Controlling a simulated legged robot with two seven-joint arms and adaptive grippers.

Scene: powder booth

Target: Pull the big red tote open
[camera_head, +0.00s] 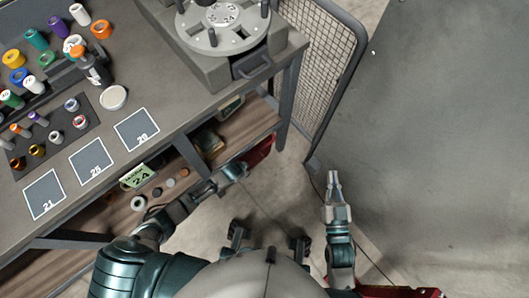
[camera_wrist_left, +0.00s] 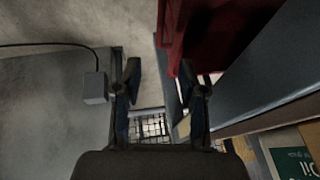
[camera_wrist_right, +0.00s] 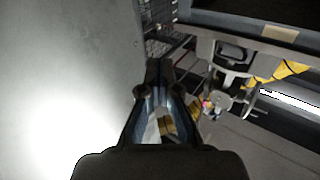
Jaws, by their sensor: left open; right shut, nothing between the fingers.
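The red tote (camera_head: 262,151) shows only as a small red patch beneath the bench, beside the bench leg. In the left wrist view its dark red wall (camera_wrist_left: 225,45) fills the top centre-right, with a narrow red strip standing off it. My left gripper (camera_head: 240,168) reaches under the bench edge near the tote. In the left wrist view its fingers (camera_wrist_left: 162,78) are apart; the right finger overlaps the red strip, and I cannot tell whether they touch. My right gripper (camera_head: 334,178) is shut and empty over the floor; its closed fingers also show in the right wrist view (camera_wrist_right: 160,75).
The bench (camera_head: 165,75) bears a round fixture (camera_head: 222,25), numbered squares and several coloured rolls. A lower shelf (camera_head: 250,127) holds small parts. A mesh panel (camera_head: 325,60) stands beside the bench. Another red object (camera_head: 400,291) shows at the bottom right.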

